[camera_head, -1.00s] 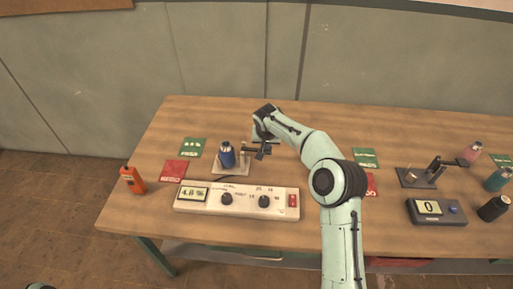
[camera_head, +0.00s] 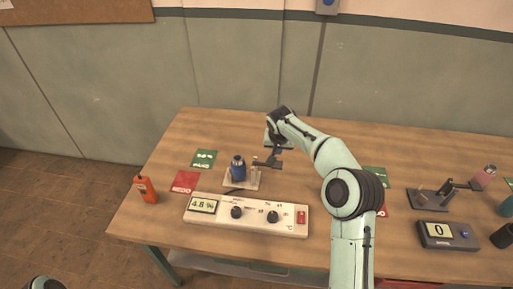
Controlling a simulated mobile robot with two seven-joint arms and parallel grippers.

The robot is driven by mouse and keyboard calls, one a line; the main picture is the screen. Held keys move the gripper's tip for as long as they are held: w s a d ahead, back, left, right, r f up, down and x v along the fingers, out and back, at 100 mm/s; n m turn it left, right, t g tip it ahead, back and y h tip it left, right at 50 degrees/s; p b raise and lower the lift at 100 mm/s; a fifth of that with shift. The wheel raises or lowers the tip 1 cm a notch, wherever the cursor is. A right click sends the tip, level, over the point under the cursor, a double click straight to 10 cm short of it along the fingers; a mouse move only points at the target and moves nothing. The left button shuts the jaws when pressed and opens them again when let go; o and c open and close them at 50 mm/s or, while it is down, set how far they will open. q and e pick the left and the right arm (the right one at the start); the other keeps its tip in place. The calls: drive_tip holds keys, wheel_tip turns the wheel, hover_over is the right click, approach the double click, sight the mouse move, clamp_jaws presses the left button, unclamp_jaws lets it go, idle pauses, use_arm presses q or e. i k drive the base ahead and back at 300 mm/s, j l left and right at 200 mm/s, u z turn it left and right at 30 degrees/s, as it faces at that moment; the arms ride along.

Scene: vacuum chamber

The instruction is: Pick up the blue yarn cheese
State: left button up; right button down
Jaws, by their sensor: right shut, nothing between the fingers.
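The blue yarn cheese (camera_head: 238,170) appears as a small dark blue cylinder with a narrower top. The stand's post is partly hidden by the gripper. My left gripper is not in view.
A white control box (camera_head: 250,226) with a display and knobs lies in front of the stand. Green (camera_head: 204,159) and red (camera_head: 185,181) cards lie to its left. An orange handheld device (camera_head: 146,189) is at the left edge. A grey meter (camera_head: 440,234) and several bottles are right.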

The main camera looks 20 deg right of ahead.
sight(238, 165)
drive_tip(key=k, duration=1)
